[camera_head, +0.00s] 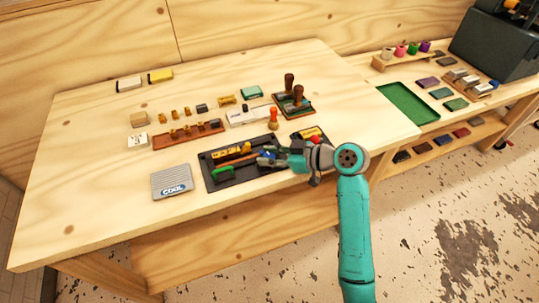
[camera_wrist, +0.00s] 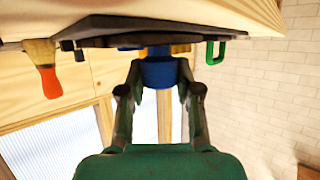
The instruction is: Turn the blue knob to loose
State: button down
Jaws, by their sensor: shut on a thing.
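The blue knob (camera_wrist: 159,71) sits between the two fingers of my gripper (camera_wrist: 159,82) in the wrist view, against the dark board. In the head view a little of the blue knob (camera_head: 267,155) shows at the fingertips of my gripper (camera_head: 268,157), which reaches in from the right. My gripper is shut on the knob. The black board (camera_head: 211,183) lies near the front edge of the table and also carries a green handle (camera_head: 222,173) and a yellow piece (camera_head: 231,152). Any marks around the knob are hidden or too small to read.
A grey COOL block (camera_head: 171,182) lies left of the board. An orange-handled brush (camera_head: 273,118) stands behind it. Behind are an orange-brown rack (camera_head: 188,134) and a stand with brown handles (camera_head: 292,105). The table's front left is clear. A green tray (camera_head: 407,103) lies right.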

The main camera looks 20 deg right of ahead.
jog(key=shift+f, duration=0.15)
jog(key=c, duration=0.8)
grip_release()
jog(key=shift+o, duration=0.2)
jog(key=v, duration=1.2)
